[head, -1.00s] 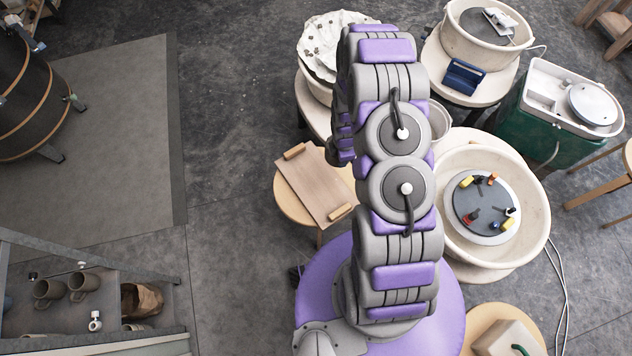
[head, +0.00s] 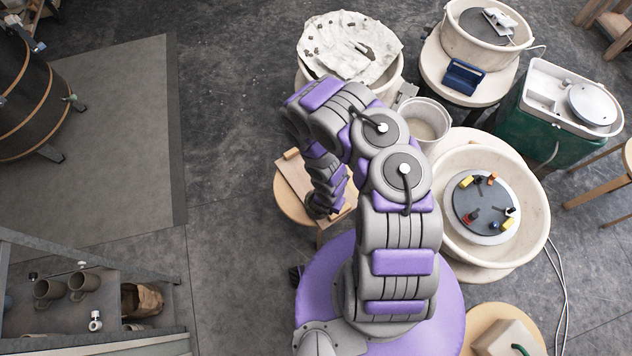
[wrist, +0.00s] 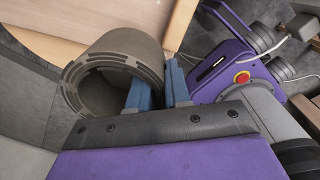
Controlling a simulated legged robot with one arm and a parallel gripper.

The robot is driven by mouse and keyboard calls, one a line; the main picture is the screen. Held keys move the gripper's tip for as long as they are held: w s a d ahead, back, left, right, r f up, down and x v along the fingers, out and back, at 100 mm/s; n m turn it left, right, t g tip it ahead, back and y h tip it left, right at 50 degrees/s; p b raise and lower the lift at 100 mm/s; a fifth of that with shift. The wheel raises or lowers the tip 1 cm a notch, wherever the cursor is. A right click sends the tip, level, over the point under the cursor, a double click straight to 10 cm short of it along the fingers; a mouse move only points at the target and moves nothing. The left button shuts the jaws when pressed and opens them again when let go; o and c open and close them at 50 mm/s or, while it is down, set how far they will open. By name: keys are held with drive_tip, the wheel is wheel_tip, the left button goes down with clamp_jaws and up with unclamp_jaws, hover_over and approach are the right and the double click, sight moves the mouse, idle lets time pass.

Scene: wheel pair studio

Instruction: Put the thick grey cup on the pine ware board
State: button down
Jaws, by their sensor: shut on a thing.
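The thick grey cup (wrist: 88,95) shows in the wrist view, tipped, with its round notched end towards the camera. My gripper (wrist: 158,80) has blue fingers and is shut on the cup at its right side. The exact grip is partly hidden. The pine ware board (head: 291,176) lies on a round stool in the head view, partly covered by my arm. In the wrist view the board (wrist: 125,18) is behind the cup. I cannot tell whether the cup touches it. The head view hides the cup.
Two similar grey cups (head: 66,288) stand on the shelf at lower left. A wheel basin (head: 530,215) with tools on its disc stands at right. A white bucket (head: 425,120) and a cloth-covered tub (head: 350,45) stand behind. The floor left of the stool is clear.

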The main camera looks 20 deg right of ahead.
drive_tip(key=shift+s+a+f+n, duration=0.5)
drive_tip(key=shift+s+a+f, duration=0.1)
drive_tip(key=shift+s, duration=0.2)
drive_tip(key=w+d, duration=0.1)
drive_tip(key=w, duration=0.4)
drive_tip(key=w+d+f, duration=0.1)
drive_tip(key=w, duration=0.4)
drive_tip(key=w+d, duration=0.2)
drive_tip(key=w, duration=0.3)
drive_tip(key=shift+d+f+p, duration=0.1)
drive_tip(key=shift+f+p, duration=0.05)
drive_tip(key=shift+p, duration=0.2)
wheel_tip(320, 180, down, 4)
drive_tip(key=b, duration=0.3)
drive_tip(key=shift+r, duration=0.25)
drive_tip(key=c, duration=1.1)
unclamp_jaws()
drive_tip(key=shift+f, duration=0.1)
